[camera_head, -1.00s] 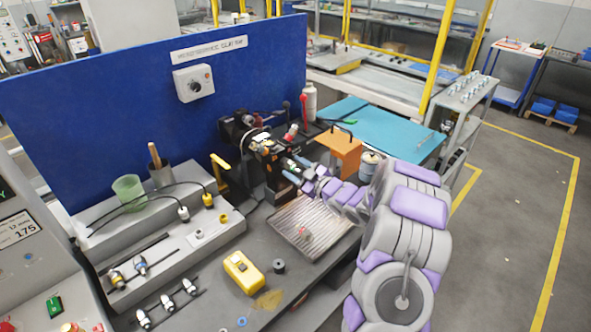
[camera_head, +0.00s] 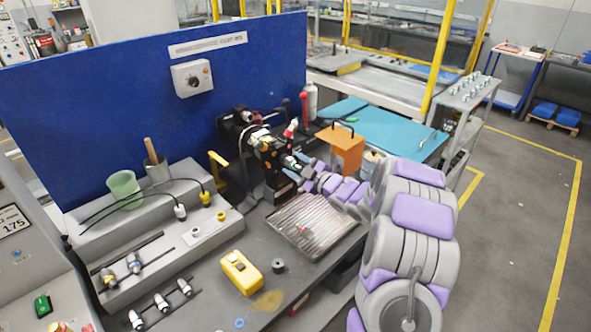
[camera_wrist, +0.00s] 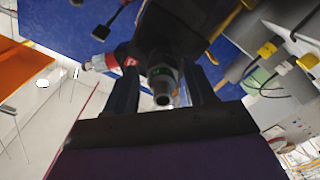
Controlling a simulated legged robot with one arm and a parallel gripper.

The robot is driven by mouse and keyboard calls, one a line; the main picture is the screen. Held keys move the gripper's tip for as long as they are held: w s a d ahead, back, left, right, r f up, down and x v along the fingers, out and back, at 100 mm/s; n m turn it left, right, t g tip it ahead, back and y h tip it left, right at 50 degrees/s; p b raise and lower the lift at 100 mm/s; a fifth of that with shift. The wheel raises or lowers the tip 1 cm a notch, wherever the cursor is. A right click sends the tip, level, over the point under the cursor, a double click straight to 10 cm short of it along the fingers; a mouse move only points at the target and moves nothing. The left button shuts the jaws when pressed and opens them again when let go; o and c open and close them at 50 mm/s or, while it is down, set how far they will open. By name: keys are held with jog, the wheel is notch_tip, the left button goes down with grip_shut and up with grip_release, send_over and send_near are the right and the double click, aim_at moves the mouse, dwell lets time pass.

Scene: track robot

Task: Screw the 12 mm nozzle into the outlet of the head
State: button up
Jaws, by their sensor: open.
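The dark machine head (camera_head: 268,152) stands against the blue panel, and my gripper (camera_head: 293,170) reaches it from the right. In the wrist view, my gripper (camera_wrist: 163,88) is open, with one blue finger on each side of a dark downward-pointing part of the head (camera_wrist: 165,40). A short cylinder with a green ring and grey hollow tip (camera_wrist: 162,92) sits at that part's lower end, between the fingers. It looks like a nozzle at the outlet; its size cannot be read. I see gaps beside it. Similar small nozzles (camera_head: 162,302) stand in the front rack.
A ribbed metal tray (camera_head: 312,226) lies below the head. A yellow box (camera_head: 241,272) and a small dark ring (camera_head: 278,266) are on the bench. A green cup (camera_head: 125,190) stands at left.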

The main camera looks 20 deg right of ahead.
jog(key=shift+f, duration=0.15)
jog(key=shift+n+b, duration=0.55)
jog(key=shift+n, duration=0.45)
jog(key=n, duration=0.6)
jog(key=shift+r+n, duration=0.25)
jog(key=shift+n, duration=0.55)
jog(key=n, duration=0.6)
jog(key=shift+s+a+n, duration=0.1)
jog(key=shift+n, duration=0.3)
jog(key=n, duration=0.4)
jog(key=shift+a+f, duration=0.1)
jog(key=shift+n, duration=0.6)
